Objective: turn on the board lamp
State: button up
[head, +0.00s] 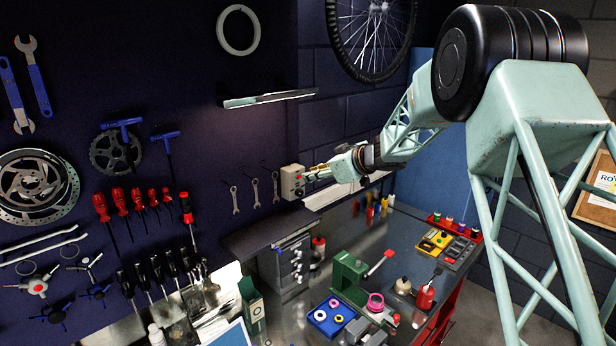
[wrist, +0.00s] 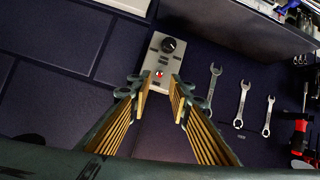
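A small grey control box (wrist: 152,52) is on the dark wall in the wrist view, with a black knob (wrist: 168,45) and a small red button (wrist: 159,73). The same box (head: 291,182) shows in the head view, left of my gripper (head: 314,174). In the wrist view my gripper (wrist: 161,88) is open and empty, its two ribbed tan fingers apart, with the lower part of the box between and beyond the tips. I cannot tell whether they touch it. A slim bar (head: 268,97) on the board above may be the lamp; I cannot tell whether it is lit.
Several wrenches (wrist: 242,104) hang right of the box in the wrist view. A dark shelf (wrist: 240,27) juts out above them there. Bare wall lies left of the box in the wrist view.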

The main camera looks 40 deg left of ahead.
jog(key=v, duration=0.6)
jog(key=shift+d+r, duration=0.15)
jog(key=shift+d, duration=0.2)
dwell(0.5)
